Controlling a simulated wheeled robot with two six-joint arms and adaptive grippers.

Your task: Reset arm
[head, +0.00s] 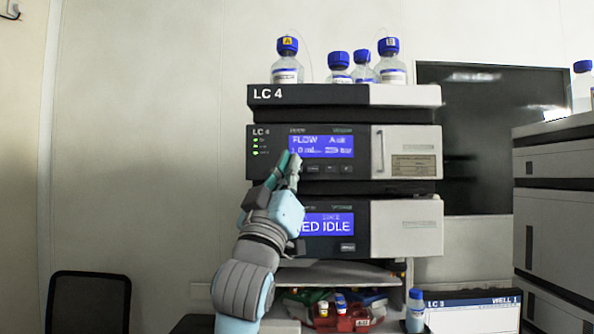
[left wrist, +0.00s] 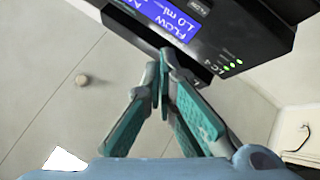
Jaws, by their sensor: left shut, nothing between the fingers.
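My left gripper (head: 290,160) is raised in front of the LC 4 stack's flow module (head: 365,168), at the left edge of its blue display (head: 328,145). Its fingers are shut with nothing between them. In the left wrist view the shut fingertips (left wrist: 163,62) point toward the module front, just below the display (left wrist: 172,18). I cannot tell whether they touch it. The arm hides part of the lower module (head: 405,228), whose display ends in "IDLE". My right gripper is not in view.
Blue-capped bottles (head: 287,62) stand on top of the stack. Below it is a shelf with a red tray (head: 340,318) of small vials. Another blue-capped bottle (head: 415,312) stands by the LC 3 unit (head: 475,318). A chair (head: 88,300) is at the lower left. A second stack (head: 555,200) is at the right.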

